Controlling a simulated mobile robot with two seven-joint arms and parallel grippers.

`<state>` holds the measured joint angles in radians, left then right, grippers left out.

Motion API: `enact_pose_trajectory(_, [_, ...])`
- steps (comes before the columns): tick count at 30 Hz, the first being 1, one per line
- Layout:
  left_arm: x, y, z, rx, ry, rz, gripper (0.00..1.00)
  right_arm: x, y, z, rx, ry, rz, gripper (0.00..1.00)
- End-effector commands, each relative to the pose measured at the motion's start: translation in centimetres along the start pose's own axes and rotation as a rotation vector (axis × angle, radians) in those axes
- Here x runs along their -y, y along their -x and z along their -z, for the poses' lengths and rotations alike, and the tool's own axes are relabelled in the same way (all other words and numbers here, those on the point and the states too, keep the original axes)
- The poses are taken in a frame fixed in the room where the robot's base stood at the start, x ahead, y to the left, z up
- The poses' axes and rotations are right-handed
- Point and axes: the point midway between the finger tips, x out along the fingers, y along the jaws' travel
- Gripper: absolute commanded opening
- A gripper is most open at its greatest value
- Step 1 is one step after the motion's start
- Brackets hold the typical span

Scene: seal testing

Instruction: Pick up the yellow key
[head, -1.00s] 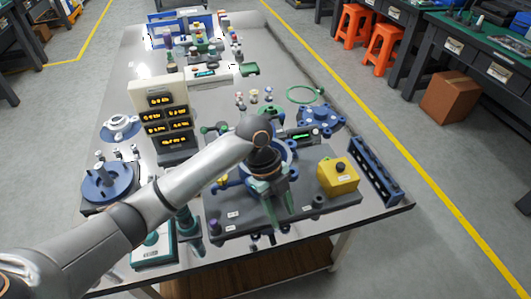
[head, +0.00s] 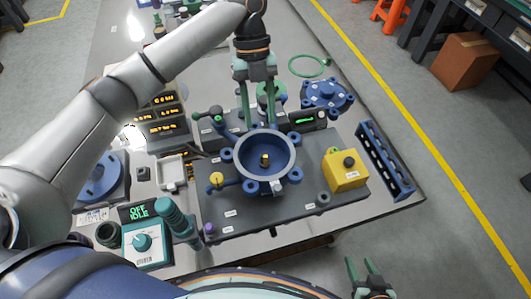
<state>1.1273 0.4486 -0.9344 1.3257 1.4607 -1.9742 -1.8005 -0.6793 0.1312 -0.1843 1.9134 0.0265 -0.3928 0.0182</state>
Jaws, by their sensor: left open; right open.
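Two small yellow parts could be the yellow key; I cannot tell which. One is a small yellow piece (head: 265,160) standing inside the round blue chamber (head: 240,146). The other is a round yellow handle (head: 216,179) at the chamber's left side. My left gripper (head: 258,112) is open, fingers pointing down, just behind the chamber's far rim. It appears empty and apart from both yellow parts. My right gripper (head: 362,268) is open and empty at the bottom right, off the table's front edge.
A yellow box (head: 345,172) with a black button stands right of the chamber, beside a blue rack (head: 385,160). A blue flanged part (head: 326,95) and green ring (head: 309,66) lie behind.

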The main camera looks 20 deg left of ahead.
Motion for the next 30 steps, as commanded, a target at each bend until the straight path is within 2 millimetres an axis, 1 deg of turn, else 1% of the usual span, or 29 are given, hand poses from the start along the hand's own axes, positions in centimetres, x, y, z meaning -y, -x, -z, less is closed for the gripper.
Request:
enact_pose_trajectory(1, [-0.1, -1.0, 0.0, -0.002, 0.001, -0.002, 0.47, 0.0, 0.1, 0.1, 0.0, 0.0, 0.0, 0.5])
enact_pose_trajectory(3, [-0.1, -2.3, 0.0, -0.001, 0.001, -0.002, 0.47, 0.0, 0.2, 0.2, 0.0, 0.0, 0.0, 0.5])
enact_pose_trajectory(6, [0.0, -3.7, 0.0, -0.001, 0.002, 0.0, 0.47, 0.0, 0.3, 0.3, 0.0, 0.001, 0.0, 0.5])
enact_pose_trajectory(14, [0.1, -5.8, 0.2, 0.0, 0.003, -0.001, 0.47, 0.0, 0.6, 0.7, 0.0, 0.001, 0.0, 0.5])
enact_pose_trajectory(21, [0.2, -9.3, 0.4, 0.0, 0.003, -0.001, 0.47, 0.1, 1.0, 1.1, 0.0, 0.001, 0.0, 0.5])
enact_pose_trajectory(24, [0.3, -9.9, 0.3, 0.002, 0.003, 0.001, 0.47, 0.1, 1.0, 1.1, 0.0, 0.001, 0.0, 0.5])
enact_pose_trajectory(30, [0.3, -10.0, 0.3, 0.003, 0.002, 0.001, 0.47, 0.1, 1.0, 1.1, 0.0, 0.001, 0.0, 0.5])
